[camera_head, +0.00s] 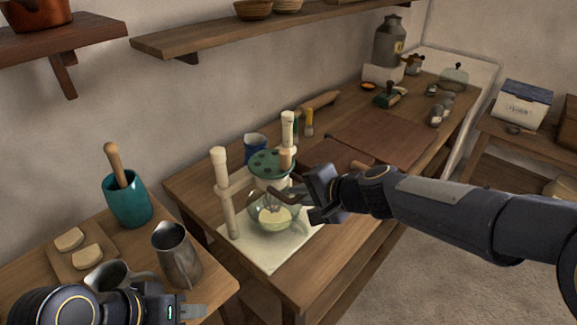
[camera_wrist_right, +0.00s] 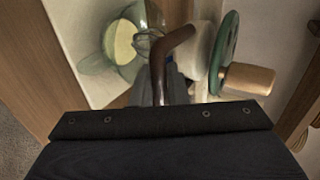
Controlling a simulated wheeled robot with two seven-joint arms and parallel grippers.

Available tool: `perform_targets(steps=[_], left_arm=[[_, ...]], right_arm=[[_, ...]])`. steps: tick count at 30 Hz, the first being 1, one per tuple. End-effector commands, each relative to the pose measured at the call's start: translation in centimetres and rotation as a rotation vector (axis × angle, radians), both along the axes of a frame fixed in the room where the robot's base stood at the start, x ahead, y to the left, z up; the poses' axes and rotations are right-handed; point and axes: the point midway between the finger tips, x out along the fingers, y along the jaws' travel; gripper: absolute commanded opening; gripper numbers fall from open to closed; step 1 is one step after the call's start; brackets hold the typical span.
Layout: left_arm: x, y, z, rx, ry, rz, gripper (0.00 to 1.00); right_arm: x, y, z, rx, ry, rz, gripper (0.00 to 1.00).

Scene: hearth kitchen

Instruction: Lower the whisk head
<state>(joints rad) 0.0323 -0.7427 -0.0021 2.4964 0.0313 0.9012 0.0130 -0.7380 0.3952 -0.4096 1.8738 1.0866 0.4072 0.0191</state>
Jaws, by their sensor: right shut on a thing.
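The whisk stand has two pale posts (camera_head: 226,195) and a green wheel (camera_head: 266,164) with a wooden knob (camera_wrist_right: 248,80). A brown bent lever (camera_wrist_right: 174,44) comes out from the stand. My right gripper (camera_head: 309,202) is shut on this lever, whose lower part runs down between the jaws in the wrist view. The wire whisk head (camera_wrist_right: 146,42) is over or in a glass bowl (camera_head: 290,218) of pale yellow contents; its exact depth is unclear. My left gripper (camera_head: 188,313) is at the lower left, cut by the frame edge, its jaws unclear.
The stand and bowl are on a white mat (camera_head: 262,259) at the table's near end. A blue mug (camera_head: 255,147) is behind. A metal pitcher (camera_head: 177,254), teal crock (camera_head: 127,203) and board with bread pieces (camera_head: 60,262) are on the left table. A shelf (camera_head: 235,39) hangs above.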

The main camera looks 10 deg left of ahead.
Motion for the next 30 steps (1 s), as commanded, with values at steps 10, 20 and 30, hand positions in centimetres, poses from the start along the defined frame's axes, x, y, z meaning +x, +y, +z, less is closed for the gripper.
perform_targets(steps=[10, 20, 30], left_arm=[[0.0, 0.0, -2.0, 0.0, 0.0, 0.0, 0.36], [0.0, 0.0, -3.3, 0.0, 0.0, 0.0, 0.36], [0.0, 0.0, -3.2, 0.0, 0.0, 0.0, 0.36]], right_arm=[[0.0, -0.1, -2.1, -0.002, 0.0, 0.0, 0.0], [0.0, -0.1, -3.3, -0.001, 0.0, 0.001, 0.16], [0.0, 0.0, -3.2, -0.001, 0.001, 0.0, 0.4]])
